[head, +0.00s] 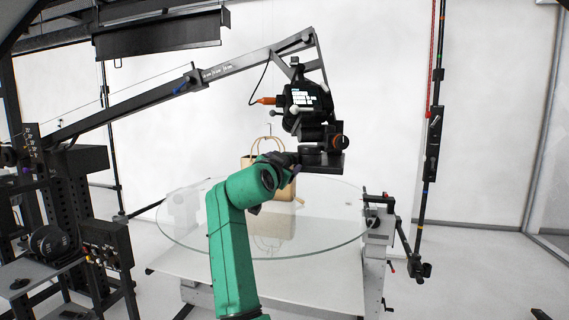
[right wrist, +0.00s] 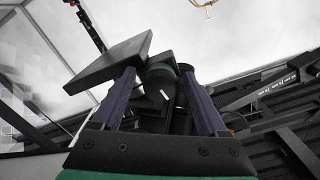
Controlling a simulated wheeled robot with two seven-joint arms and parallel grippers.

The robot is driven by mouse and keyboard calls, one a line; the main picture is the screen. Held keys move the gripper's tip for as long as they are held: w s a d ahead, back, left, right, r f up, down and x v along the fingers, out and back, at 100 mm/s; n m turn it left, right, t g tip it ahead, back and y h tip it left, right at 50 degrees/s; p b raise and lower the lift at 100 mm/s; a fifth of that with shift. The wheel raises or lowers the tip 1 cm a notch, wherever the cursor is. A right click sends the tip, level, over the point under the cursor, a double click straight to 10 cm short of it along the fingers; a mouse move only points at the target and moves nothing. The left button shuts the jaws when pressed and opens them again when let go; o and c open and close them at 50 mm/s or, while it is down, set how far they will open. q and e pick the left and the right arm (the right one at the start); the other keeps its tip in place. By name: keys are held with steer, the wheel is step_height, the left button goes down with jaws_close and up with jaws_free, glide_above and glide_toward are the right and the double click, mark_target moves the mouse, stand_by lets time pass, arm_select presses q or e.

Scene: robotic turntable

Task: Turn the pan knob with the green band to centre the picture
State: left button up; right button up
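The pan knob with the green band (right wrist: 160,72) shows in the right wrist view, a dark round part with a green ring. My right gripper (right wrist: 159,74) has its two purple fingers apart, one on each side of the knob; I cannot see firm contact. In the head view my right gripper (head: 295,164) is at the left side of the camera head's base, and it hides the green-band knob there. The camera (head: 305,98) hangs from a crane arm above the turntable, with a small lit screen whose picture is too small to read. My left gripper is out of view.
The crane arm (head: 150,97) runs from the left stand to the camera. A dark flat plate (head: 325,162) sits under the camera head, near an orange-ringed knob (head: 340,142). A glass turntable (head: 330,225) with a basket (head: 247,162) lies below. Open floor is at right.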

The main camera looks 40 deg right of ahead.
steer(key=b+v, duration=0.5)
steer(key=v, duration=0.9)
steer(key=shift+a, duration=0.2)
steer(key=shift+s, duration=0.15)
